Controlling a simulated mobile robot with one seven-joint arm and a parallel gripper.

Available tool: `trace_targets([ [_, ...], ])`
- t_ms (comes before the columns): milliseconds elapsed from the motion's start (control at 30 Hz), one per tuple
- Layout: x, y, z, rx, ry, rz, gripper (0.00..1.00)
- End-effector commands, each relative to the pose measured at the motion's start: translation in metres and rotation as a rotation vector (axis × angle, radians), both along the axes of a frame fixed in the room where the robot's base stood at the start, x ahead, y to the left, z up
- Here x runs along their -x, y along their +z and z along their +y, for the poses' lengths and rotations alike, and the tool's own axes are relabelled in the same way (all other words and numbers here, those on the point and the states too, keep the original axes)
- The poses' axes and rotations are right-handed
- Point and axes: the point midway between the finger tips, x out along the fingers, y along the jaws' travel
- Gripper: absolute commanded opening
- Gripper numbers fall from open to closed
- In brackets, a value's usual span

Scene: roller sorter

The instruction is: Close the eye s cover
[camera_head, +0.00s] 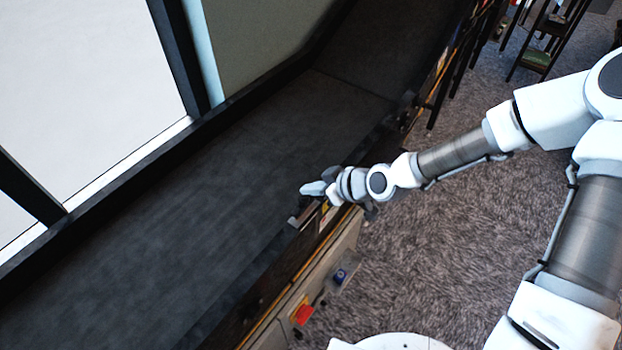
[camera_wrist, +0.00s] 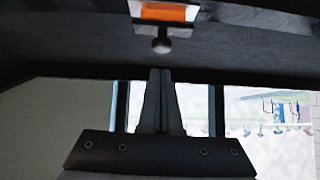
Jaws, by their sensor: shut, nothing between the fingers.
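My gripper (camera_head: 314,188) is over the near edge of the dark belt, close to a small grey bracket (camera_head: 303,216) on the side rail. In the wrist view my gripper (camera_wrist: 160,73) is shut and empty, its fingers together and pointing up in the picture. The knob looks apart from the fingertips.
The dark belt (camera_head: 190,215) runs diagonally and is bare. A red button (camera_head: 302,313) and a blue button (camera_head: 341,275) are on the near side panel. Windows (camera_head: 90,60) line the far side. Carpet (camera_head: 430,250) lies open on the near side, with a dark shelf (camera_head: 545,45) at the back right.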

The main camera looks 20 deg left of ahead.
Motion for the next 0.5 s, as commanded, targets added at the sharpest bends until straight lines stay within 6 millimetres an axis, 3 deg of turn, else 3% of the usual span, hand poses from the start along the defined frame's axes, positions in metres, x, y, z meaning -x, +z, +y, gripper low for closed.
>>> trace_targets([
  [33,0.000,-0.015,0.000,0.000,0.001,0.001,0.00],
  [300,0.000,-0.052,0.000,0.000,0.001,-0.001,0.00],
  [500,0.000,-0.059,0.000,0.001,0.000,0.000,0.00],
])
